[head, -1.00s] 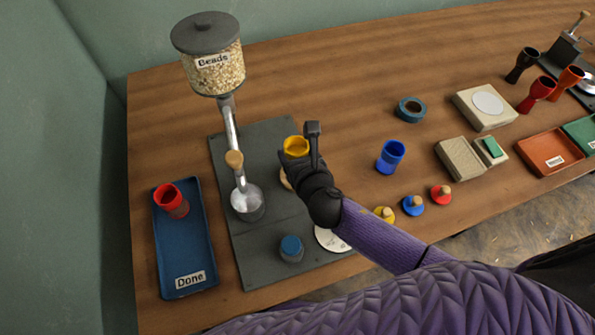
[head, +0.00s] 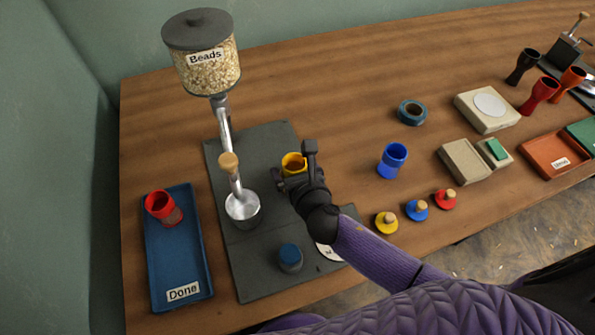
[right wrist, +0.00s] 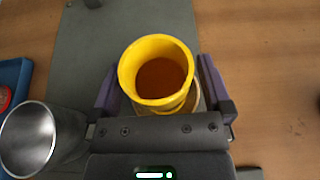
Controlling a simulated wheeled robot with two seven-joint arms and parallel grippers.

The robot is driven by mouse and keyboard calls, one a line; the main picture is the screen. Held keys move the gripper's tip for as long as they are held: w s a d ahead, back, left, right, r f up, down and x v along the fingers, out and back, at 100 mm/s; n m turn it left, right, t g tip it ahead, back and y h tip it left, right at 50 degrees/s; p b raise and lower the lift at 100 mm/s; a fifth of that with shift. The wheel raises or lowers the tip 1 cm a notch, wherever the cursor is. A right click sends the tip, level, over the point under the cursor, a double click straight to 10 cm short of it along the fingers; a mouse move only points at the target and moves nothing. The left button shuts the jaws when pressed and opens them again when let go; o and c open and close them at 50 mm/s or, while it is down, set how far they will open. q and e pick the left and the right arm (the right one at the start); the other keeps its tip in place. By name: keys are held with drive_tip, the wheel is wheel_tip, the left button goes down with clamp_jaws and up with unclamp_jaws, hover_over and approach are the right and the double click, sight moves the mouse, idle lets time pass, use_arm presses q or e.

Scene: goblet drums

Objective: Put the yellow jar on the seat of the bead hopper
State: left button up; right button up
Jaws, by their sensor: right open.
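The yellow jar (head: 293,162) stands upright and open-topped on the right part of the dark grey base of the bead hopper (head: 206,68). My right gripper (head: 294,167) is open, its fingers on either side of the jar. In the right wrist view, the jar (right wrist: 157,75) sits between the spread fingers with a gap at each side. A pale round edge shows under the jar, which may be the seat; the jar's foot is mostly hidden. The hopper's metal cup (head: 242,209) is left of the jar. My left gripper is out of view.
A blue tray (head: 160,262) holding a red jar (head: 160,206) lies left of the base. A blue knob (head: 290,257) sits in front. A blue jar (head: 392,161) and yellow, blue and red lids (head: 417,210) stand to the right. Bare wood lies between.

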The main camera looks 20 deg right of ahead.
drive_tip(key=p+v, duration=0.3)
drive_tip(key=v, duration=0.8)
drive_tip(key=shift+r, duration=0.1)
drive_tip(key=shift+s+r, duration=0.15)
drive_tip(key=shift+s, duration=0.35)
idle(0.5)
